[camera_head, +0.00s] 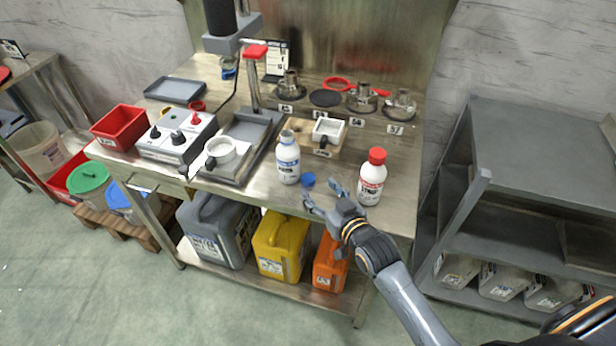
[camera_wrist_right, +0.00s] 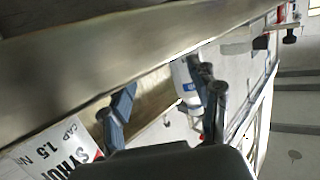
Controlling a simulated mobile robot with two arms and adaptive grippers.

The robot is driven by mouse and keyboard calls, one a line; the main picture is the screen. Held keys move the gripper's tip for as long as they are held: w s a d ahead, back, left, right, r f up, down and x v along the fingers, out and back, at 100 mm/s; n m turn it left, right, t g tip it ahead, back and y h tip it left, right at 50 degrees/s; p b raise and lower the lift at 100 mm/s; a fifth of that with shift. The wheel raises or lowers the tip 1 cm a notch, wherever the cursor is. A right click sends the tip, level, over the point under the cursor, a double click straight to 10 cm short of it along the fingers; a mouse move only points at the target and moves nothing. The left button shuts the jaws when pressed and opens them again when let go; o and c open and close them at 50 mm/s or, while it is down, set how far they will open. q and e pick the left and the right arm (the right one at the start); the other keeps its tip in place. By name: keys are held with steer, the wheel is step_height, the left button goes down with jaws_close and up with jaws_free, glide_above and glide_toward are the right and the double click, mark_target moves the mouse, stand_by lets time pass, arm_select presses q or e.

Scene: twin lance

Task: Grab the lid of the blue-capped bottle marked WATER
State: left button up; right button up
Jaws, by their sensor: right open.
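The white bottle with a blue label (camera_head: 288,160) stands upright on the steel table; its neck looks bare, without a cap. It also shows in the right wrist view (camera_wrist_right: 184,78), partly behind a finger. A blue lid (camera_head: 308,180) lies on the table just right of its base. My right gripper (camera_head: 322,194) is open and empty at the table's front edge, its fingertips close to the lid on the near right side. In the wrist view my right gripper (camera_wrist_right: 165,112) has its fingers spread; I cannot make out the lid there. My left gripper is not in view.
A red-capped SYRUP bottle (camera_head: 372,180) stands just right of my right gripper, and shows in the wrist view (camera_wrist_right: 48,155). A portafilter block (camera_head: 326,138), a scale tray (camera_head: 240,150) and a control box (camera_head: 176,138) stand behind and left. Jugs (camera_head: 280,248) fill the lower shelf.

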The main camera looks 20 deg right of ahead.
mark_target(311, 181)
steer(key=x, duration=0.4)
steer(key=shift+w+a, duration=0.1)
steer(key=shift+w, duration=0.15)
steer(key=shift+s, duration=0.1)
steer(key=shift+c, duration=0.2)
steer(key=c, duration=0.8)
steer(key=shift+o, duration=0.2)
